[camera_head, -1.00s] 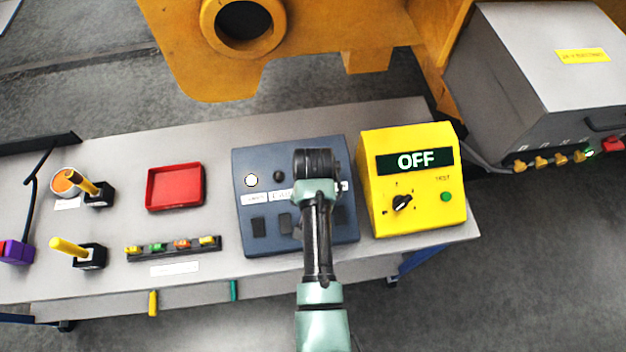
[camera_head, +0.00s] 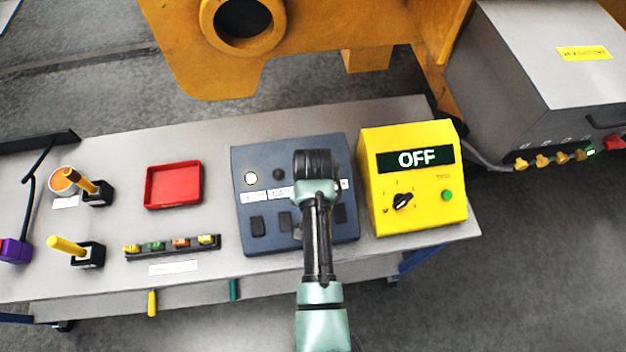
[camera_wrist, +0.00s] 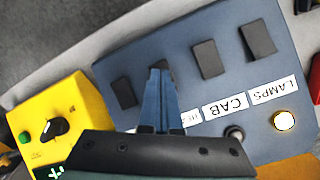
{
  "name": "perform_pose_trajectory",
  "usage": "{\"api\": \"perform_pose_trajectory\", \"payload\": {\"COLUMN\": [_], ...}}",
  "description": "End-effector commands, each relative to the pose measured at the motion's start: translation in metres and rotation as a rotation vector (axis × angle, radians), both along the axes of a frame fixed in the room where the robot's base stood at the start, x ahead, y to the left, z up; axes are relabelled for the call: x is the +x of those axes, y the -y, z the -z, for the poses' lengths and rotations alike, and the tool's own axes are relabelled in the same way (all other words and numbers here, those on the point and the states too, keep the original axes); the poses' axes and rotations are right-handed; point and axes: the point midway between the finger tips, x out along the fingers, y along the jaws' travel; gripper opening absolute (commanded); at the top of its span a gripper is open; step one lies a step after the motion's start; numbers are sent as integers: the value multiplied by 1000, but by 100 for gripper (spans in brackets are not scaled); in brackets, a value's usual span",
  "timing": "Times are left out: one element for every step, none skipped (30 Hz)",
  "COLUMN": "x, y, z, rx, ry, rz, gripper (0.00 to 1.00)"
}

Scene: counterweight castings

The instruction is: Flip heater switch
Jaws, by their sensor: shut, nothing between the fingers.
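The dark blue switch panel (camera_head: 245,205) lies on the bench with a row of black rocker switches. In the wrist view its labels read LAMPS (camera_wrist: 275,95), CAB (camera_wrist: 232,108) and a partly covered one starting "HE" (camera_wrist: 190,119). My gripper (camera_wrist: 160,80) is shut and empty, with its fingers over the rocker above the "HE" label, hiding most of that rocker. I cannot tell whether the fingertips touch it. In the head view my arm covers that rocker and my fingers. A lamp (camera_wrist: 284,121) by LAMPS is lit; the one by CAB (camera_wrist: 235,132) is dark.
A yellow tester box (camera_head: 410,215) showing OFF stands close to the panel's right. A grey cabinet (camera_head: 535,65) stands behind right. Bench between tray and panel is clear.

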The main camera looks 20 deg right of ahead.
Motion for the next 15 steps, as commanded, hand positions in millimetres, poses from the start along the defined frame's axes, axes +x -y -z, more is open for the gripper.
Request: {"api": "perform_pose_trajectory", "payload": {"x": [-2,-2,-2,-2,-2,-2,-2,-2,-2,-2,-2,-2,-2,-2,-2], "y": [0,0,0,0,0,0,0,0,0,0,0,0,0,0,0], "z": [-1,-2,-5,-8,-10,-14,-17,-19,-22,-25,-27,-31,-33,-35,-38], "rx": [2,2,2,2,2,2,2,2,2,1,1,1,1,1,1], "ry": [-6,-6,-6,-6,-6,-6,-6,-6,-6,-5,-4,-4,-4,-4,-4], "rz": [0,0,0,0,0,0,0,0,0,0,0,0,0,0,0], "gripper": [0,0,0,0,0,0,0,0,0,0,0,0,0,0,0]}}
